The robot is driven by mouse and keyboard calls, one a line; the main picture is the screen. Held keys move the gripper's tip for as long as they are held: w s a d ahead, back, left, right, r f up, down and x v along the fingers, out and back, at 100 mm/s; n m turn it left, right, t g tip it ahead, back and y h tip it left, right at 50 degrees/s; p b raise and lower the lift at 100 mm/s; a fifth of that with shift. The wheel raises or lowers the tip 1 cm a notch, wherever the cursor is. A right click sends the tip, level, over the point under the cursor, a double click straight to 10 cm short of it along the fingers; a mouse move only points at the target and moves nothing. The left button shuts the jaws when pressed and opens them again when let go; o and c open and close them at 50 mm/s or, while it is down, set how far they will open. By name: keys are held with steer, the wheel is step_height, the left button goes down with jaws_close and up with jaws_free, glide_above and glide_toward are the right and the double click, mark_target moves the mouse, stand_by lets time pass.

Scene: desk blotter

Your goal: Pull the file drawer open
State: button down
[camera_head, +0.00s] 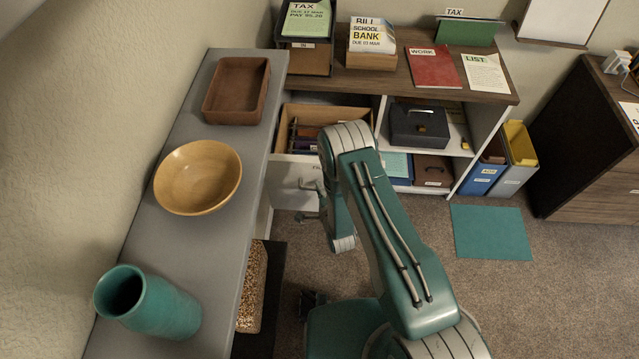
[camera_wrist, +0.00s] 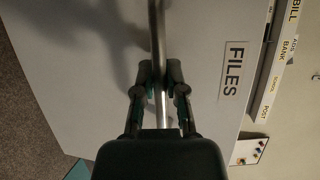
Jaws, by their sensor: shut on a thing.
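The file drawer stands out from the cabinet in the head view, its wooden inside and several files visible. Its pale front (camera_head: 290,186) faces the floor space and also fills much of the wrist view (camera_wrist: 90,60), with a FILES label (camera_wrist: 234,70). A metal bar handle (camera_wrist: 156,30) runs across the front. My gripper (camera_wrist: 160,85) is shut on this handle, with a finger on each side of it. In the head view my gripper (camera_head: 309,187) is at the drawer front, and my arm hides the drawer's right part.
A grey shelf at the left bears a brown tray (camera_head: 209,104), a wooden bowl (camera_head: 198,177) and a teal vase (camera_head: 150,303). A cash box (camera_head: 418,127) sits in the cabinet's right side. Binders (camera_head: 485,174) and a teal mat (camera_head: 490,232) are farther right. Carpet is clear beyond my arm.

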steer(key=shift+s+f, duration=0.15)
steer(key=shift+s, duration=0.55)
steer(key=shift+s+f, duration=0.15)
steer(key=shift+s, duration=0.5)
steer(key=c, duration=0.7)
jaws_free()
steer(key=shift+w+r, duration=0.1)
steer(key=v, duration=1.1)
steer(key=shift+s+d+r, duration=0.1)
steer(key=shift+s+r, duration=0.1)
steer(key=shift+s, duration=0.2)
